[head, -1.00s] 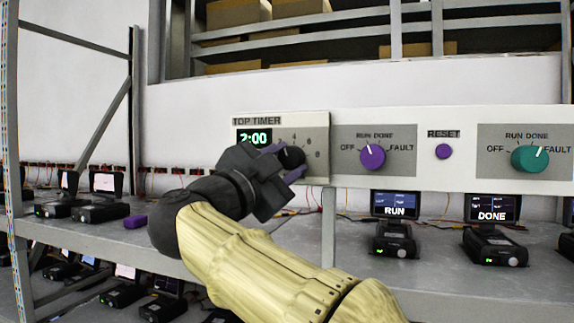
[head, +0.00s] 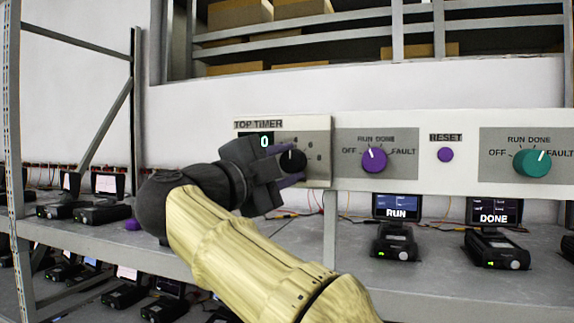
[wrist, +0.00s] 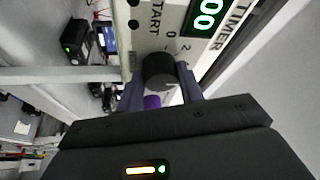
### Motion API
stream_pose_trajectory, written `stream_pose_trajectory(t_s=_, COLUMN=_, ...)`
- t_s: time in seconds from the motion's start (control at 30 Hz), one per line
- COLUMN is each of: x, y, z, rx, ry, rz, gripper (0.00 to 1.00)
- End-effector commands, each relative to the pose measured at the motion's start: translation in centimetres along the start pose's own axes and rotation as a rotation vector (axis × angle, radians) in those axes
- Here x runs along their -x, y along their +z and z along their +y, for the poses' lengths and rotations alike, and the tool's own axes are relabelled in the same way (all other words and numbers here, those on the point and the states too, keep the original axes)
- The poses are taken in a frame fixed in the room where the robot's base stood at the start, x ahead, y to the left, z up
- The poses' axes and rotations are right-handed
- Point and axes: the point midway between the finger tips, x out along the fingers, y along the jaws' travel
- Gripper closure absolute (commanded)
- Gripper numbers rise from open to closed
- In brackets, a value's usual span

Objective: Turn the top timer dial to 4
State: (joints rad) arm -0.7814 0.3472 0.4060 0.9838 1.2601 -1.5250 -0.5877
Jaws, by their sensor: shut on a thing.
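The top timer panel (head: 318,145) carries a black round dial (head: 293,161) on a grey plate with printed numbers; 6 and 8 show to its right. My gripper (head: 287,166) reaches it from the left, with one purple finger above and one below the dial, shut on it. In the wrist view the dial (wrist: 160,70) sits between the two fingertips, near the printed 0 and 2. I cannot read its pointer surely.
To the right on the same panel are a purple selector knob (head: 374,160), a purple reset button (head: 445,155) and a teal selector knob (head: 532,162). Devices marked RUN (head: 396,208) and DONE (head: 493,212) stand on the shelf below. A purple object (head: 133,224) lies at left.

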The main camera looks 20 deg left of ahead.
Motion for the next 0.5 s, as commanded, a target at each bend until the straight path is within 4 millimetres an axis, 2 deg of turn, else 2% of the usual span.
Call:
stream_pose_trajectory(t_s=0.07, x=0.02, y=0.10, z=0.13, rx=0.002, ry=0.002, rz=-0.001, gripper=0.86)
stream_pose_trajectory(t_s=0.1, x=0.02, y=0.11, z=0.13, rx=0.002, ry=0.002, rz=-0.002, gripper=0.55)
stream_pose_trajectory(t_s=0.17, x=0.01, y=0.10, z=0.12, rx=0.002, ry=0.002, rz=-0.001, gripper=0.43)
stream_pose_trajectory(t_s=0.5, x=0.14, y=0.04, z=0.07, rx=0.002, ry=0.000, rz=-0.001, gripper=0.41)
